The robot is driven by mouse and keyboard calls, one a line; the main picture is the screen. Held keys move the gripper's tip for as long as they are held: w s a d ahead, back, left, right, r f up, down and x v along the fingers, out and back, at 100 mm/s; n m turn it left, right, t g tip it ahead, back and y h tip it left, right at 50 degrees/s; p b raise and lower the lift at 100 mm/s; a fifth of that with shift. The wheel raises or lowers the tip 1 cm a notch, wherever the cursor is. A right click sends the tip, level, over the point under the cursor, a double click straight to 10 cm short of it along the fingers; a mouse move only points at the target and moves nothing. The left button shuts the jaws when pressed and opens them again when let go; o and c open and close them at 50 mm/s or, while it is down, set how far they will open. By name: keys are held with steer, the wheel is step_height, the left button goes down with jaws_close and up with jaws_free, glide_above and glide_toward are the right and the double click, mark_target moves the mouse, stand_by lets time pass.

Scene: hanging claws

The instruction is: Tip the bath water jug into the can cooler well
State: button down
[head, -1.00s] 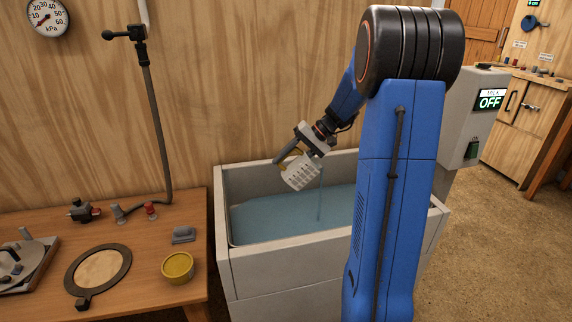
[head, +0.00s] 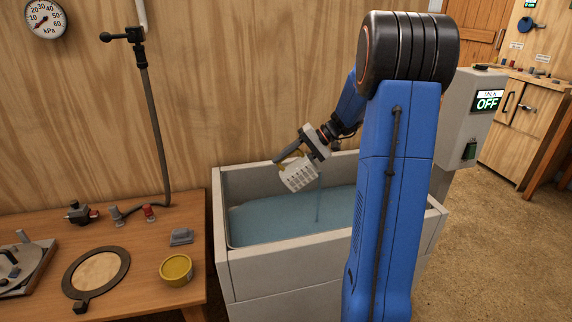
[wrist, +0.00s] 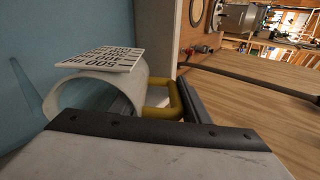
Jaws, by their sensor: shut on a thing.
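The jug (head: 299,174) is white with black graduation marks and a yellow handle (wrist: 162,108). My gripper (head: 298,149) is shut on that handle. It holds the jug tilted above the can cooler well (head: 290,247), a pale grey open trough with blue water (head: 275,220) in it. A thin stream (head: 318,206) falls from the jug into this water. In the wrist view the jug (wrist: 72,98) lies on its side with its open end showing, and a faint stream is at the left. How much water is left inside is hidden.
A wooden bench (head: 135,245) stands left of the well, with a yellow pot (head: 176,270), a dark ring (head: 97,271) and small fittings. A grey box reading OFF (head: 487,101) stands at the right. A plywood wall is behind the well.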

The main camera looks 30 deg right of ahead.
steer(key=shift+d+y, duration=0.15)
steer(key=shift+y, duration=0.25)
steer(key=shift+s+d, duration=0.1)
steer(key=shift+s+d+r+t+y, duration=0.1)
steer(key=shift+d+t+y, duration=0.1)
steer(key=shift+t+y, duration=0.3)
steer(key=shift+d, duration=0.1)
steer(key=shift+s+d+y, duration=0.15)
steer(key=shift+d+y, duration=0.05)
steer(key=shift+y, duration=0.4)
steer(key=shift+d, duration=0.1)
steer(key=shift+s+d+t+y, duration=0.15)
steer(key=shift+d+t+y, duration=0.15)
steer(key=shift+y, duration=0.2)
